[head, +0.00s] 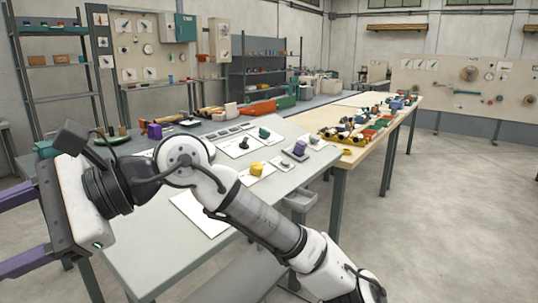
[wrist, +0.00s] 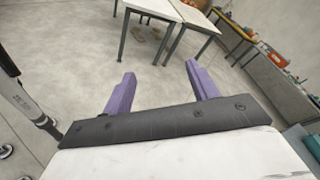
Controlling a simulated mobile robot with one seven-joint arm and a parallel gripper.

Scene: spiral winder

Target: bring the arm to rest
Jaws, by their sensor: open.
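My gripper (head: 20,228) is at the left edge of the head view, with its purple fingers pointing left and cut off by the frame. Nothing is held. My arm (head: 262,222) reaches from the lower right across the front of the grey table (head: 140,255). The gripper end is beyond the table's left side in the head view.
The grey table bears a yellow piece (head: 257,169), a purple piece (head: 300,148) and white sheets (head: 196,212). A wooden-topped table (head: 350,160) with several coloured parts adjoins it. Shelves (head: 268,75) stand behind. Open floor (head: 450,220) lies to the right.

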